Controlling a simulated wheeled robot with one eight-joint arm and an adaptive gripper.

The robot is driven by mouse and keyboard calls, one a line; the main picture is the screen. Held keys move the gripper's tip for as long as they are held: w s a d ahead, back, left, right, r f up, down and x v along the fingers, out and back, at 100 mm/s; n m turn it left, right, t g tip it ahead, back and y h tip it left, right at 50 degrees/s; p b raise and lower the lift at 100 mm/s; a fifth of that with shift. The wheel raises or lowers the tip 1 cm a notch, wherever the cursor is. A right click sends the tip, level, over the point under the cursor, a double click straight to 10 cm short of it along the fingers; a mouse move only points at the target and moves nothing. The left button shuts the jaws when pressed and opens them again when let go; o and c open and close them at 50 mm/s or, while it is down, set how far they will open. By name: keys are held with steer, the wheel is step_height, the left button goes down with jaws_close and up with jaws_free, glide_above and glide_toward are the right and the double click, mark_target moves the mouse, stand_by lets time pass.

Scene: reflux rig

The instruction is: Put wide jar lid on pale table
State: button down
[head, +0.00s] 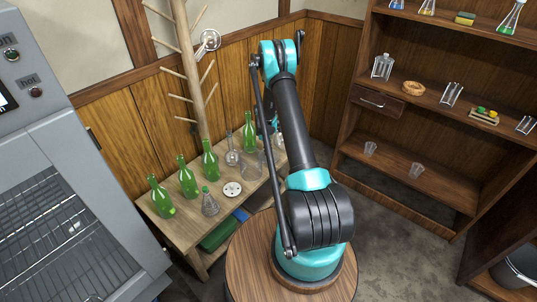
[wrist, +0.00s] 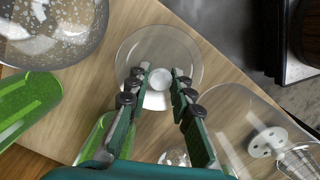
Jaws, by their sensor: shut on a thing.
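In the wrist view the wide jar lid (wrist: 158,45) is a clear round glass disc with a pale knob in its middle. My gripper (wrist: 158,79) is shut on the knob, one finger on each side. The lid is over the pale table (wrist: 226,78), near its edge; I cannot tell whether it touches the top. In the head view the pale table (head: 186,228) stands along the wooden wall. There my gripper is mostly hidden behind my arm, and I cannot make out the lid clearly.
In the wrist view a large glass vessel (wrist: 50,30) and a green bottle (wrist: 25,105) are left of the lid. A shelf (head: 420,110) stands right.

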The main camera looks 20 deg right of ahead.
steer(key=shift+f, duration=0.8)
steer(key=c, duration=1.3)
jaws_free()
steer(key=shift+f, duration=0.1)
steer(key=shift+c, duration=0.2)
